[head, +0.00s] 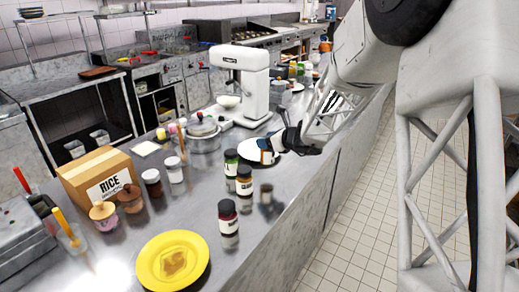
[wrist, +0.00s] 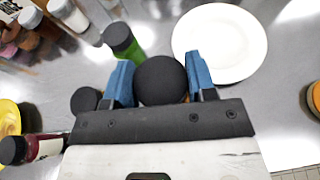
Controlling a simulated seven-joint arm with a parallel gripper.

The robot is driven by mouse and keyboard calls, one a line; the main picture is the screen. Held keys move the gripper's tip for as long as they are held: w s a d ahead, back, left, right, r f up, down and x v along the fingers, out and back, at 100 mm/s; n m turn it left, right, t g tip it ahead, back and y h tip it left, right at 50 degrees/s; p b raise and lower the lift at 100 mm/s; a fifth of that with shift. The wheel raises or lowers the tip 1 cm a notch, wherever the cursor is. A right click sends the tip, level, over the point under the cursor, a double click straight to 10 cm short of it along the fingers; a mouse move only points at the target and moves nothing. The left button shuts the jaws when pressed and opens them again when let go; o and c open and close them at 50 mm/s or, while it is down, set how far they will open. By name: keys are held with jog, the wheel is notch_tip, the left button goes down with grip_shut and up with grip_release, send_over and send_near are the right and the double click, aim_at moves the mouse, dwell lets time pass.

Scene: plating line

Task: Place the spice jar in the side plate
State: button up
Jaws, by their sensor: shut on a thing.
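My gripper (head: 277,143) is shut on a spice jar (head: 266,157) with an orange and white label. In the wrist view the round black lid of the spice jar (wrist: 160,80) sits between the two blue fingers of my gripper (wrist: 160,84). The white side plate (head: 250,145) lies on the steel counter, partly behind the held jar in the head view. In the wrist view the side plate (wrist: 220,42) is empty, ahead and to the right of the jar. The jar appears beside the plate's edge there; its height above the counter is unclear.
A green jar (head: 231,163), a brown-labelled jar (head: 244,182) and a red jar (head: 228,217) stand close by. A yellow plate (head: 150,258) lies nearer the front. A rice box (head: 98,176) and a white mixer (head: 245,85) stand farther off.

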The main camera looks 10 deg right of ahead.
dwell(0.4)
jog(key=w+f, duration=0.1)
jog(key=w, duration=1.5)
jog(key=shift+f, duration=0.3)
jog(key=shift+d, duration=0.1)
jog(key=shift+f, duration=1.75)
jog(key=shift+f, duration=0.1)
jog(key=o, duration=1.2)
jog(key=shift+o, duration=0.2)
